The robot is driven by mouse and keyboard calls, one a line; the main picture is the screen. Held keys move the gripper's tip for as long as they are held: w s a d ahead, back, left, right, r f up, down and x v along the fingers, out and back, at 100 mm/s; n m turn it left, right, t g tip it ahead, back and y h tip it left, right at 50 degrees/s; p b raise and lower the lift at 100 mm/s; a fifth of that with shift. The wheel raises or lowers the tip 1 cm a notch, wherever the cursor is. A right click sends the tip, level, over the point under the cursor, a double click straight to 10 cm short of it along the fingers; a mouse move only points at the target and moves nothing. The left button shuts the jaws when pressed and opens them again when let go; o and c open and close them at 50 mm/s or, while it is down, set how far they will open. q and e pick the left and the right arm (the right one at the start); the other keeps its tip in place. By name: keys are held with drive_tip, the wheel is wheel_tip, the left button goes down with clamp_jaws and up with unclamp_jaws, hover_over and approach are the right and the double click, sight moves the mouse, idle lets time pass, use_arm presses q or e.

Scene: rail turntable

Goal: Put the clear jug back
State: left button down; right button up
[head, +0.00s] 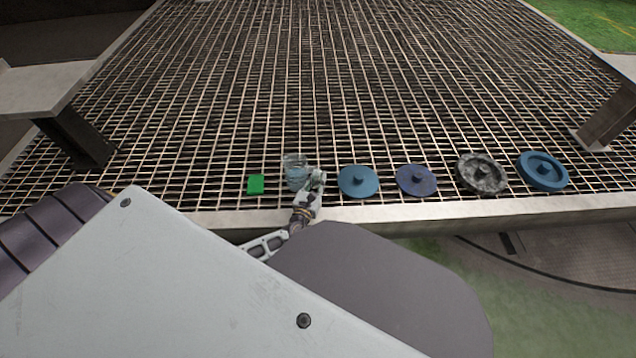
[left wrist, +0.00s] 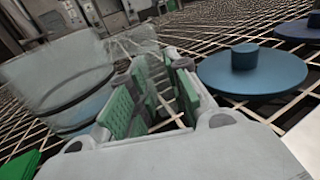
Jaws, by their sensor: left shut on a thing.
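The clear jug (head: 295,172) is at the front edge of the metal grating in the head view, roughly upright. I cannot tell whether its base touches the grating. It also shows large at the left of the left wrist view (left wrist: 58,80), its handle side toward the fingers. My left gripper (head: 316,181) is at the jug's right side, shut on the jug by its handle; its green finger pads show in the left wrist view (left wrist: 150,97). The exact contact is partly hidden by the fingers. My right gripper is not in view.
A green block (head: 256,185) lies left of the jug. To the right stand a blue lid-like disc (head: 357,183), a dark blue disc (head: 416,181), a mottled grey disc (head: 481,174) and another blue disc (head: 543,171). The grating (head: 320,80) behind them is clear.

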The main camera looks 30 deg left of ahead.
use_arm(q)
drive_tip(key=shift+f, duration=0.2)
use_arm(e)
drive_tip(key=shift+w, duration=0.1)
use_arm(q)
drive_tip(key=shift+f, duration=0.15)
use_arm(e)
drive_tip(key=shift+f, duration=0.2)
use_arm(q)
drive_tip(key=c, duration=1.3)
unclamp_jaws()
drive_tip(key=shift+c, duration=0.2)
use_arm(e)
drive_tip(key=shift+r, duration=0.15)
